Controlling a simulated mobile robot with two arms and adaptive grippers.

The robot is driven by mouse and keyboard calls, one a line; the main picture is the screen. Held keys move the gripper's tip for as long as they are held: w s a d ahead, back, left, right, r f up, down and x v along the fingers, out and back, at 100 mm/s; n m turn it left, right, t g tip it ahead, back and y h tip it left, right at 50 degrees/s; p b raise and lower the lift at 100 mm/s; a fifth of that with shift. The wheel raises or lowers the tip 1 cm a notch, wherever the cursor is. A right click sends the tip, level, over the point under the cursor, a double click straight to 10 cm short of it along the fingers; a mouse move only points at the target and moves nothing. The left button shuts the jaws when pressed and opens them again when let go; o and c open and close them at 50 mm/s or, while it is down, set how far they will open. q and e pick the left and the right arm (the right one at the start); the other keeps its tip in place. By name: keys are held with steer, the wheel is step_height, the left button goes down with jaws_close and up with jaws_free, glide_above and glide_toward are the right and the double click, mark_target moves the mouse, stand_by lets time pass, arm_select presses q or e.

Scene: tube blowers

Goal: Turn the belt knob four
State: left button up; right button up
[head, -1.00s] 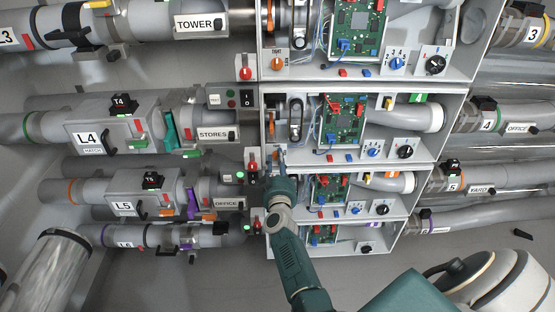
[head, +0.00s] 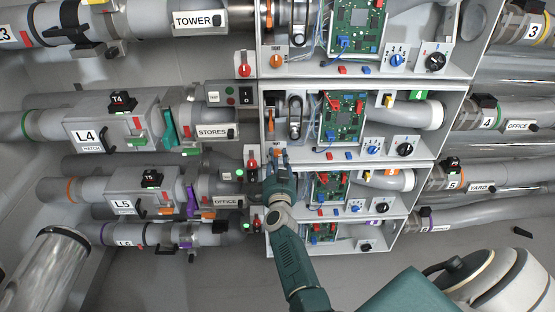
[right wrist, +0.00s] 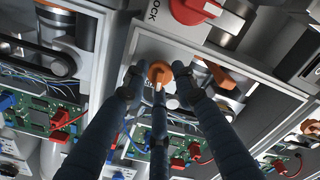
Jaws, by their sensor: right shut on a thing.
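The belt knob four (right wrist: 160,72) is a small orange knob at the lower left of the fourth open panel box (head: 365,160), the one in line with the STORES pipe. In the head view my right gripper (head: 278,156) reaches up to the box's lower left corner from below. My left gripper is not in view.
A red switch (head: 252,163) sits just left of the gripper. The box's circuit board (head: 343,116), blue knob (head: 372,149) and black knob (head: 404,149) lie to the right. Another orange knob (head: 276,62) is in the box above. Grey pipes flank the boxes.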

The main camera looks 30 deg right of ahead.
steer(key=shift+m, duration=1.1)
steer(key=shift+w+a, duration=0.1)
